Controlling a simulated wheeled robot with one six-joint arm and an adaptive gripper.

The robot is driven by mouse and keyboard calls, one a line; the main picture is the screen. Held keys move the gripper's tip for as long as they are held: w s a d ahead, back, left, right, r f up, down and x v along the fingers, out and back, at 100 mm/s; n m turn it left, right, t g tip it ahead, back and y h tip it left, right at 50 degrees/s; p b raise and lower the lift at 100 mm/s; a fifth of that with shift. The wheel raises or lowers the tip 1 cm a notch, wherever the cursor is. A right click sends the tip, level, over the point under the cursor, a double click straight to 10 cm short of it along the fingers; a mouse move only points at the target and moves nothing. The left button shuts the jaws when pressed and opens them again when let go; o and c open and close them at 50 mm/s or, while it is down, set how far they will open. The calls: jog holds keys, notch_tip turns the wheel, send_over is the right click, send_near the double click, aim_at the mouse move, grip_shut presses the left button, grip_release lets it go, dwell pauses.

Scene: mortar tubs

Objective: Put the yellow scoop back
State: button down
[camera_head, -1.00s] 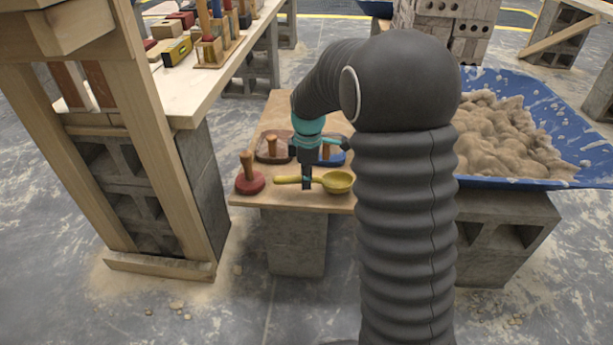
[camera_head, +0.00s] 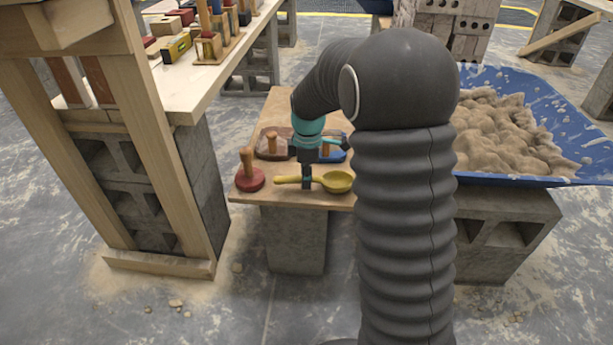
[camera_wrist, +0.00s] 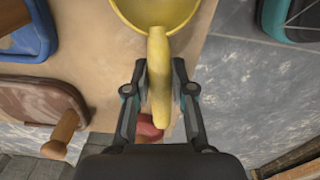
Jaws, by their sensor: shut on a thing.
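The yellow scoop (camera_head: 338,182) is at the front edge of the low wooden board in the head view, its bowl to the right and its handle to the left. In the wrist view its bowl (camera_wrist: 155,12) is at the top and its handle runs down between my fingers. My gripper (camera_head: 307,184) points down and is shut on the handle; its fingers flank the handle in the wrist view (camera_wrist: 160,95). I cannot tell whether the scoop touches the board or is held just above it.
A red-based tool with a wooden handle (camera_head: 250,180) stands left of the scoop. A blue tray of mortar (camera_head: 540,165) is on the right, a workbench (camera_head: 185,90) on the left.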

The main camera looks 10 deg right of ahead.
jog(key=c, duration=0.9)
grip_release()
notch_tip(320, 180, up, 12)
jog(key=shift+d, duration=0.2)
